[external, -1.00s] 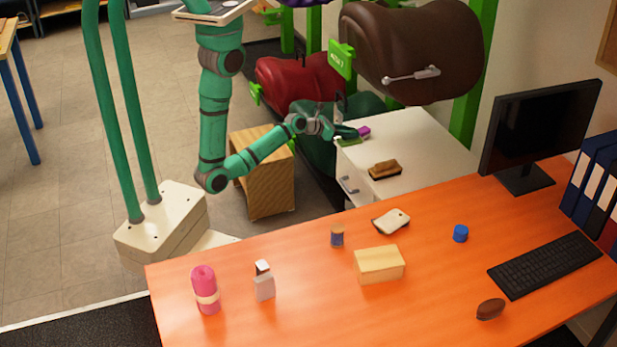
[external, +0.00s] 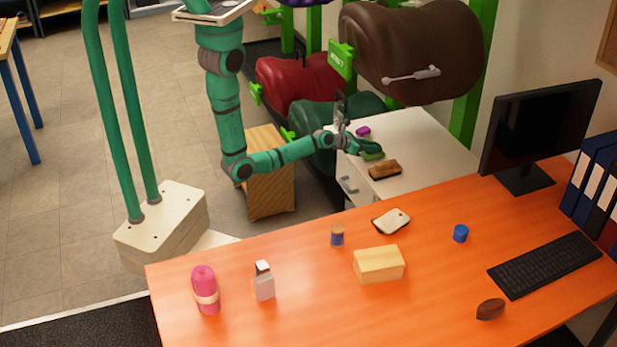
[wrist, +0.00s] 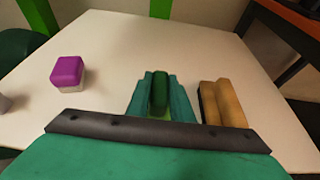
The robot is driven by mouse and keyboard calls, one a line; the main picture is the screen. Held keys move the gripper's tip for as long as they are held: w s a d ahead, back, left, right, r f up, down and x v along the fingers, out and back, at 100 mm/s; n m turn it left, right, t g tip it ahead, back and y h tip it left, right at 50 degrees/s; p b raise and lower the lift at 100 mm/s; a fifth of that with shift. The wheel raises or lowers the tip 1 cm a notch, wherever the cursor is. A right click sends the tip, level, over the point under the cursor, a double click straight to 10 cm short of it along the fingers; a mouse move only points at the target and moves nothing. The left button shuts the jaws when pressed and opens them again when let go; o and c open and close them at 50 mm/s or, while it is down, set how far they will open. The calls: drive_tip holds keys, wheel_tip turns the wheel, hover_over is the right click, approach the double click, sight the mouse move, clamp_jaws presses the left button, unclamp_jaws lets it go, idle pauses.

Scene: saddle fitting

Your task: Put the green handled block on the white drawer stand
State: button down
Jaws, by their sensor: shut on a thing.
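The green handled block (external: 372,156) is at the fingertips of my gripper (external: 368,147), over the top of the white drawer stand (external: 415,135). In the wrist view the block's dark green handle (wrist: 160,92) sits between the two teal fingers of my gripper (wrist: 160,97), which are shut on it. A bit of lighter green shows below the handle. The block is at or just above the stand's white top (wrist: 115,50); I cannot tell whether it touches. The fingers hide most of its body.
A brown brush-like block (external: 385,169) lies on the stand just right of the green block. A purple-topped item (wrist: 68,72) stands to its left. Saddles hang behind the stand. The orange desk (external: 290,300) is in front. The stand's far top is clear.

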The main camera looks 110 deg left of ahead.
drive_tip(key=shift+f, duration=0.6)
drive_tip(key=shift+f, duration=0.15)
drive_tip(key=c, duration=1.6)
unclamp_jaws()
drive_tip(key=shift+o, duration=0.2)
drive_tip(key=v, duration=1.2)
drive_tip(key=shift+d, duration=0.1)
